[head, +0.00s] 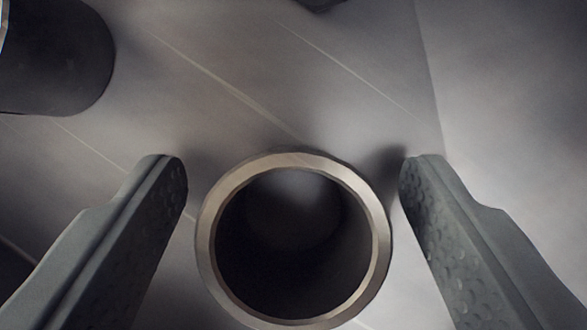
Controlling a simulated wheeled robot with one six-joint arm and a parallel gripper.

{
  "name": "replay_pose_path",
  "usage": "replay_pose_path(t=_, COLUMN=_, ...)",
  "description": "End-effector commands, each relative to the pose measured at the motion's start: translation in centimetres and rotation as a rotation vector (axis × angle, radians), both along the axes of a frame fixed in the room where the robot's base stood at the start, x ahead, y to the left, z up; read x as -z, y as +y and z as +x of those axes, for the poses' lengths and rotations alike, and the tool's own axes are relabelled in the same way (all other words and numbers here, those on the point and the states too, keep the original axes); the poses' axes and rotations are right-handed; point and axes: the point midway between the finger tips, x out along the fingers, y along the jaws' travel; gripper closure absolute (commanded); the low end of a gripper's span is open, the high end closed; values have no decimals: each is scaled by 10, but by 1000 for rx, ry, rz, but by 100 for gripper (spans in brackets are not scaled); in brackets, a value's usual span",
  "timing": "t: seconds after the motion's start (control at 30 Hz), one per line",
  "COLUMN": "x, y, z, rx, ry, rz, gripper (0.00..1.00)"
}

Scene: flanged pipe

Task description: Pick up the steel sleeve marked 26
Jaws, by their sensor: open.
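A steel sleeve (205,235) stands upright between the two fingers of my gripper (294,172), with its open round end facing the camera. Its rim is a bright metal ring and its inside is dark. No marking shows on it from here, so I cannot tell whether it is the one marked 26. My gripper is open, one finger on each side of the sleeve. A narrow gap shows between the rim and each fingertip.
A dark cylindrical object (60,60) is at the upper left, partly cut off. Another dark object (318,3) just shows at the top edge. The grey surface (300,85) with pale lines is clear beyond the sleeve.

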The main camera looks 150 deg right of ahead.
Motion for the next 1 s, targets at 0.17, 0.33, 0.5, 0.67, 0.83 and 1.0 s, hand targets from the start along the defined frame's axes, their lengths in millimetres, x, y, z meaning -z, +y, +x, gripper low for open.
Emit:
replay_pose_path(t=0.17, x=0, y=0, z=0, rx=0, ry=0, rz=0, gripper=52)
replay_pose_path(t=0.33, x=0, y=0, z=0, rx=0, ry=0, rz=0, gripper=86)
replay_pose_path(t=0.5, x=0, y=0, z=0, rx=0, ry=0, rz=0, gripper=88)
replay_pose_path(t=0.67, x=-4, y=0, z=0, rx=-1, ry=-1, rz=0, gripper=88)
replay_pose_path(t=0.83, x=-25, y=0, z=1, rx=0, ry=-4, rz=1, gripper=88)
replay_pose_path(t=1.0, x=-57, y=0, z=0, rx=-1, ry=-4, rz=0, gripper=88)
